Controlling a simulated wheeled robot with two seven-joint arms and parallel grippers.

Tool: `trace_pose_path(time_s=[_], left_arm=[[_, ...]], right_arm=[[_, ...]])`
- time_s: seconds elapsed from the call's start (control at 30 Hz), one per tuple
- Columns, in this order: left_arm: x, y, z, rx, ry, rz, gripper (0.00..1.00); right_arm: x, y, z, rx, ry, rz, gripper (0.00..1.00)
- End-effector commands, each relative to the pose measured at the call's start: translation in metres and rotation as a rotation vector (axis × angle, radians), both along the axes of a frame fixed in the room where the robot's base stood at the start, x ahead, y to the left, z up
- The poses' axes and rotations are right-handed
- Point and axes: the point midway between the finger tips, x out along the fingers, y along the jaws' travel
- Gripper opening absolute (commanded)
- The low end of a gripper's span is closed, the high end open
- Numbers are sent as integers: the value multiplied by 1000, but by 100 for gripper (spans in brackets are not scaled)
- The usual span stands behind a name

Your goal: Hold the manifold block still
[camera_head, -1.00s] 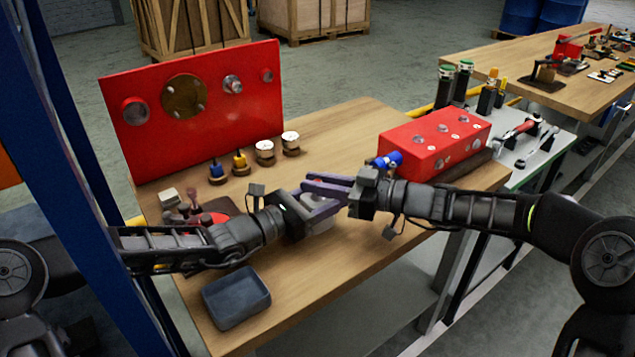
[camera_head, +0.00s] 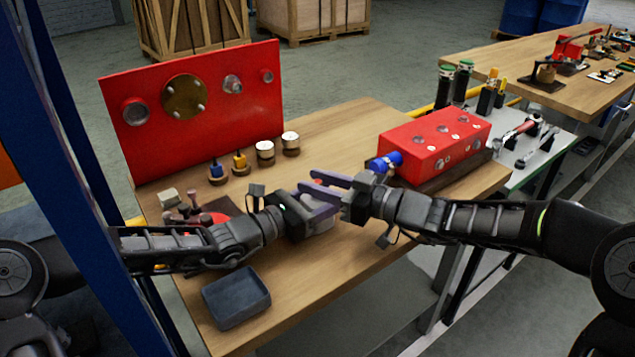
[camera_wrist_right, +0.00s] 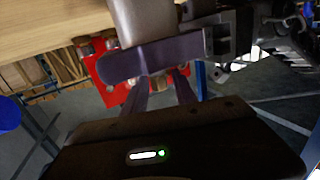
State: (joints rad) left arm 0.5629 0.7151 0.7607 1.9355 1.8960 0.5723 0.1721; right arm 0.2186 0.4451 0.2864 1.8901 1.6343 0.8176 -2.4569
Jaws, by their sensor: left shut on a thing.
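A light-grey block (camera_head: 320,225), which I take to be the manifold block, is held low over the near middle of the wooden bench. My left gripper (camera_head: 322,211) is shut on it, and its purple fingers hide part of it. In the right wrist view the grey block (camera_wrist_right: 140,20) shows behind a purple left finger (camera_wrist_right: 150,60). My right gripper (camera_head: 325,182) is beside and just above the left fingers. Its two fingers (camera_wrist_right: 160,95) are apart with a gap between them. Whether they touch the block or the left finger cannot be told.
A red ported block (camera_head: 435,145) with a blue fitting (camera_head: 387,162) sits close behind my right gripper. A red upright panel (camera_head: 195,110) stands at the back left. Small parts on round stands (camera_head: 265,152) are before it. A dark tray (camera_head: 236,298) lies at the near edge.

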Motion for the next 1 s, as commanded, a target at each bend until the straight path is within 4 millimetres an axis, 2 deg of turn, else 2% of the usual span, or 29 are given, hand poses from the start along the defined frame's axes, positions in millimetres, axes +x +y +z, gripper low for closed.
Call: trace_pose_path(time_s=[0.3, 0.5, 1.0], left_arm=[[0, 0, -1, 1, 1, 0, 0], [0, 0, 0, 1, 1, 0, 0], [0, 0, 0, 0, 0, 0, 0]], right_arm=[[-2, 1, -2, -6, 4, -245, 33], [-2, 2, -1, -4, 2, -337, 33], [0, 0, -1, -3, 3, -353, 33]])
